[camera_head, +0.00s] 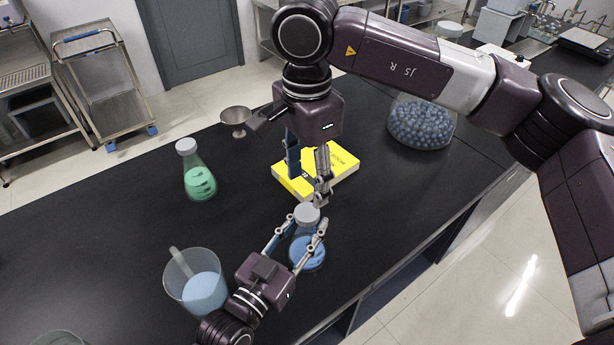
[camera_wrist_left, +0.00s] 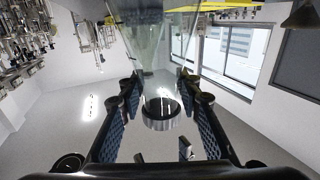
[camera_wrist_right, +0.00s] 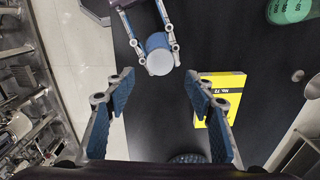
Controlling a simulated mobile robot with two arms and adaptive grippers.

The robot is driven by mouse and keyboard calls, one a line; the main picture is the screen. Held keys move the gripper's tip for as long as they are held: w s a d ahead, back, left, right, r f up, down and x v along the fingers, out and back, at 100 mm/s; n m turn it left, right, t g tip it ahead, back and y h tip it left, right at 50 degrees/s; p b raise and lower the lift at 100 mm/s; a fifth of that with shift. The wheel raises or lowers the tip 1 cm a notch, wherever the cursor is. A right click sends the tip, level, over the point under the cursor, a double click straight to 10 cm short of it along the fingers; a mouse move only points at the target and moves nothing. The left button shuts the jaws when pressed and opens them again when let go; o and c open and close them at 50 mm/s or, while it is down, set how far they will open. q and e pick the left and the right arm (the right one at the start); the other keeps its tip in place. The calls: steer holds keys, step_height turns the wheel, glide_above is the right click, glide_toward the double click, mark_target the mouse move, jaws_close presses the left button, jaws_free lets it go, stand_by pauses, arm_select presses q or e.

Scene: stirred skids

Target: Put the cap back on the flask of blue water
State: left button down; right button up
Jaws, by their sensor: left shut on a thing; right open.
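The flask of blue water (camera_head: 307,253) is a conical glass flask at the front of the black bench. A grey-white cap (camera_head: 307,214) is at its mouth; I cannot tell how firmly it is seated. My left gripper (camera_head: 305,229) is shut on the flask near its neck. The left wrist view shows the clear glass (camera_wrist_left: 157,40) between the fingers and the cap (camera_wrist_left: 161,114) as a grey ring. My right gripper (camera_head: 308,182) is open and empty just above and behind the cap. In the right wrist view the cap (camera_wrist_right: 160,62) lies just beyond its fingertips (camera_wrist_right: 157,97).
A beaker of blue liquid (camera_head: 197,290) stands at front left. A vessel of blue balls (camera_head: 421,122) stands at back right.

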mark_target(307, 212)
arm_select(q)
steer(key=shift+f, duration=0.1)
stand_by(0.3)
arm_select(e)
steer(key=shift+f, duration=4.05)
steer(key=c, duration=1.2)
steer(key=m, duration=0.3)
steer(key=shift+m, duration=0.3)
steer(key=m, duration=0.4)
steer(key=shift+m, duration=0.4)
arm_select(q)
steer(key=shift+f, duration=0.1)
arm_select(e)
steer(key=o, duration=1.3)
